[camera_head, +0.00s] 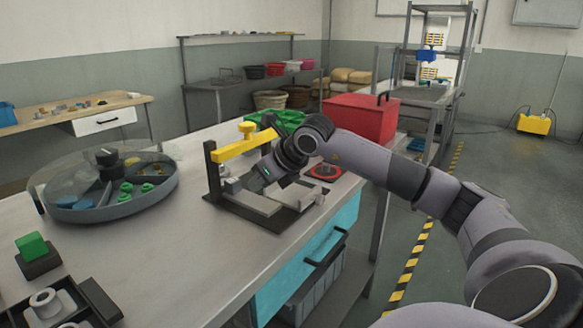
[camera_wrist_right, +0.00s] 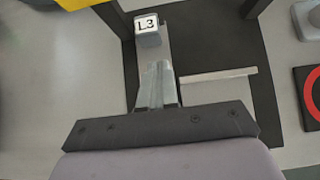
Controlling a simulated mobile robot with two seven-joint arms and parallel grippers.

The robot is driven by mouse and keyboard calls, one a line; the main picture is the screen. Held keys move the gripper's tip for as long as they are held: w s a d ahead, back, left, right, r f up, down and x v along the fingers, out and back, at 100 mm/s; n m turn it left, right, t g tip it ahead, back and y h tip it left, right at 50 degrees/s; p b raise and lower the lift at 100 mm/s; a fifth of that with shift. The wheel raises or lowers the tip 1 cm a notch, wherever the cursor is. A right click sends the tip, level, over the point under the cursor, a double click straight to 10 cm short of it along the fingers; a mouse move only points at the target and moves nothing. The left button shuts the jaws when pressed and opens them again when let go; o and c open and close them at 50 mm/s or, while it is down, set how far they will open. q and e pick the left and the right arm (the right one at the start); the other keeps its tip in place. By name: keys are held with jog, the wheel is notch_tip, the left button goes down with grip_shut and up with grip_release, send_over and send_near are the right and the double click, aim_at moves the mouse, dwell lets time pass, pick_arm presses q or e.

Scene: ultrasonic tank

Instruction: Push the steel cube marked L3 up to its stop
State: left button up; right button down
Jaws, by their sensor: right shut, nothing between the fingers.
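The steel cube marked L3 (camera_wrist_right: 147,40) sits on a pale channel in the right wrist view, its white label facing up. I cannot make out which part is the stop. My left gripper is not in view.
A yellow bar (camera_head: 235,147) on dark posts spans the fixture's back. A round divided tray (camera_head: 105,213) stands left. The bench between tray and fixture is clear.

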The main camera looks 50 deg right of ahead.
jog(key=b+v, duration=0.2)
jog(key=v, duration=0.8)
jog(key=shift+s, duration=0.25)
jog(key=shift+d, duration=0.1)
